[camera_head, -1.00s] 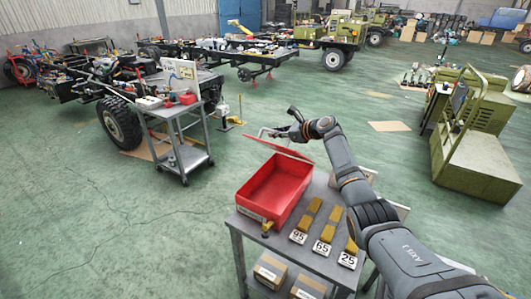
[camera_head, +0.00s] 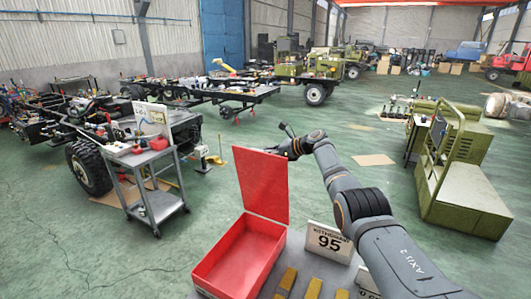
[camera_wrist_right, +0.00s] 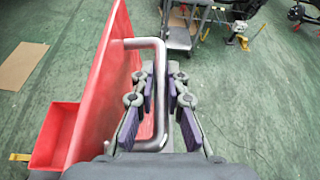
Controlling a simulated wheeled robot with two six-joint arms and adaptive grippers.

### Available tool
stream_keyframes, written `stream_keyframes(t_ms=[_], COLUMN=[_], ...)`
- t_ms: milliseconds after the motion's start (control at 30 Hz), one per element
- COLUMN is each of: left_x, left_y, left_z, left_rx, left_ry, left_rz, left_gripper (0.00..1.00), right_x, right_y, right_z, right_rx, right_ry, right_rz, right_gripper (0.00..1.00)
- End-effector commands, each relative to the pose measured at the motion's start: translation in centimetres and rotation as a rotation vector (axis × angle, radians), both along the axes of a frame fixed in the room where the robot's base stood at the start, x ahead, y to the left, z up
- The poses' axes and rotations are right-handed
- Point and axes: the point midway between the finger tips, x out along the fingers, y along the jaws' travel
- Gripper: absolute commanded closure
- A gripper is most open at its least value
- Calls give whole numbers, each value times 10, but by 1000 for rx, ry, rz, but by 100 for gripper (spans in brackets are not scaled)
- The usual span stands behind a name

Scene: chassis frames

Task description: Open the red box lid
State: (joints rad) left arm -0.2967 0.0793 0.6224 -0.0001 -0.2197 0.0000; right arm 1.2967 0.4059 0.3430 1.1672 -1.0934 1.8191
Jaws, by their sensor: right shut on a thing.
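The red box (camera_head: 222,272) stands on the table in the lower middle of the head view, with its inside visible and empty. Its red lid (camera_head: 262,186) stands nearly upright at the box's far side. The lid also shows edge-on in the right wrist view (camera_wrist_right: 98,92), with the box (camera_wrist_right: 52,138) at lower left. My right gripper (camera_head: 287,143) is behind the lid's upper right edge. In the wrist view its fingers (camera_wrist_right: 160,98) are closed around the lid's metal handle (camera_wrist_right: 142,43). The lid partly hides the gripper in the head view. My left gripper is out of view.
Yellow blocks (camera_head: 313,289) and a sign marked 95 (camera_head: 329,240) are on the table right of the box. A grey cart (camera_head: 148,190) stands to the left. Green floor lies open between the cart and the table.

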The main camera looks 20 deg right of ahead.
Motion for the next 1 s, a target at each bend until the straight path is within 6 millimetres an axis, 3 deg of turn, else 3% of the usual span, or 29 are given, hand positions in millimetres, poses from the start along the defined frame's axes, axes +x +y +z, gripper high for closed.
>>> stream_keyframes(t_ms=[533,567,700,1000], left_x=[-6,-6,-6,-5], left_y=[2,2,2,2], left_z=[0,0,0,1], left_rx=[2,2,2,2], left_ry=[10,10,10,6], left_rz=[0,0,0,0], left_gripper=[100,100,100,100], right_x=[-1,-1,-1,0], right_y=[0,0,0,-1], right_z=[-4,-4,-3,-2], right_rx=[-3,-3,-2,-2], right_ry=[6,6,5,2], right_rz=[0,0,0,0], right_gripper=[100,84,64,64])
